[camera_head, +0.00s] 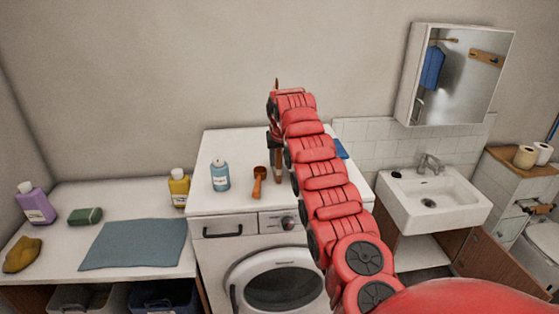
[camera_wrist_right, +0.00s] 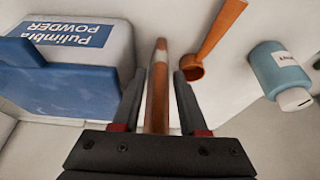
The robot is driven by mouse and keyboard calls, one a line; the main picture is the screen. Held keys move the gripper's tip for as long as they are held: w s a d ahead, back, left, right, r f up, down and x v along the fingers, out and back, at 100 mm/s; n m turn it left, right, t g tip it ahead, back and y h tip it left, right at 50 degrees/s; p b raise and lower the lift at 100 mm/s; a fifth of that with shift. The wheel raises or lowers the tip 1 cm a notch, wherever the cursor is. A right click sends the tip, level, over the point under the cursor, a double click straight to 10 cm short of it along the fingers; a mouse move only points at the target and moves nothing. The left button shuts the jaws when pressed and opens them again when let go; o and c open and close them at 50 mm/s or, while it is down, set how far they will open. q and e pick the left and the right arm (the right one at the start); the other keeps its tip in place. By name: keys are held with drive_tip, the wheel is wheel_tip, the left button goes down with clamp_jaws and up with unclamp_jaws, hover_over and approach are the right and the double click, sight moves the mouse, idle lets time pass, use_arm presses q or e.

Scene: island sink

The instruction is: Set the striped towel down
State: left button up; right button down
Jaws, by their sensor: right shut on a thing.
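My right gripper (camera_head: 276,142) is above the top of the white washing machine (camera_head: 232,150), partly hidden by my red arm. In the right wrist view its two fingers (camera_wrist_right: 158,100) are on either side of a narrow brown thing with a pale band, which seems to be the striped towel (camera_wrist_right: 158,85) seen edge-on. Its brown lower part also shows below the gripper in the head view (camera_head: 278,172). I cannot tell whether the towel touches the machine top. My left gripper is not in view.
On the machine top are a teal bottle (camera_head: 220,176) and an orange scoop (camera_head: 259,182). A powder box (camera_wrist_right: 80,38) and a blue thing (camera_wrist_right: 60,80) are left of the fingers in the wrist view. A blue-grey mat (camera_head: 135,244) lies on the left counter; a sink (camera_head: 435,200) is right.

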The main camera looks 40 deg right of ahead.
drive_tip(key=c, duration=0.7)
unclamp_jaws()
drive_tip(key=shift+f, duration=0.1)
